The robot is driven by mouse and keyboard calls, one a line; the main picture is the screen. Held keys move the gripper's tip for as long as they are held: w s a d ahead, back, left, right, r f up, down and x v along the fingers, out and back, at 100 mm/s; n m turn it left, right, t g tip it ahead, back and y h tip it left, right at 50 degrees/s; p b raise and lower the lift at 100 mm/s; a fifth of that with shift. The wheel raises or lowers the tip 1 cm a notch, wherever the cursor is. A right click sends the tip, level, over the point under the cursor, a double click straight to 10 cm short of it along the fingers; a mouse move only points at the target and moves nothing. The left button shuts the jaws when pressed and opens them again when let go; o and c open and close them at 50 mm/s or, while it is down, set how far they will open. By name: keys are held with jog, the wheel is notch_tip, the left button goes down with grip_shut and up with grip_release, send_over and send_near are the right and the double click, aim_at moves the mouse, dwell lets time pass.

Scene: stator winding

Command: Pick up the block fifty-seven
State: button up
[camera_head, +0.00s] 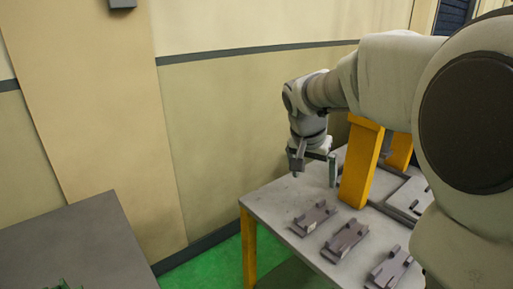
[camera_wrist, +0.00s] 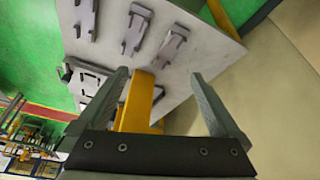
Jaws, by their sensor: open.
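Several similar dark grey blocks with raised parts lie in a row on the grey table (camera_head: 268,205). In the head view they are a near-left block (camera_head: 313,218), a middle block (camera_head: 345,239) and a right block (camera_head: 389,268). The wrist view shows blocks too, one at the upper middle (camera_wrist: 174,44), one beside it (camera_wrist: 136,30) and one at the upper left (camera_wrist: 85,18). No number is readable, so I cannot tell which is fifty-seven. My gripper (camera_head: 315,168) is open and empty, apart from the row and beyond it; its fingers (camera_wrist: 159,76) show in the wrist view.
A yellow post (camera_head: 360,165) stands on the table close to my gripper; it also shows in the wrist view (camera_wrist: 139,100). A grey frame-like fixture (camera_head: 408,196) lies behind the blocks. A wall is close behind the table. Another dark table (camera_head: 80,250) stands at lower left.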

jog(key=w+d+f+m+g+b, duration=0.1)
jog(key=w+d+f+m+b, duration=0.2)
jog(key=w+f, duration=0.9)
jog(key=m, duration=0.1)
send_over(315, 215)
jog(key=s+a, duration=0.2)
jog(key=a, duration=0.1)
jog(key=shift+h, duration=0.3)
jog(key=f, duration=1)
jog(key=shift+d+f, duration=0.25)
jog(key=shift+f, duration=0.15)
jog(key=shift+b+x, duration=0.55)
jog(key=shift+x, duration=2.45)
jog(key=shift+w+d+r, duration=0.1)
jog(key=shift+d, duration=0.05)
jog(key=shift+r, duration=0.1)
grip_shut()
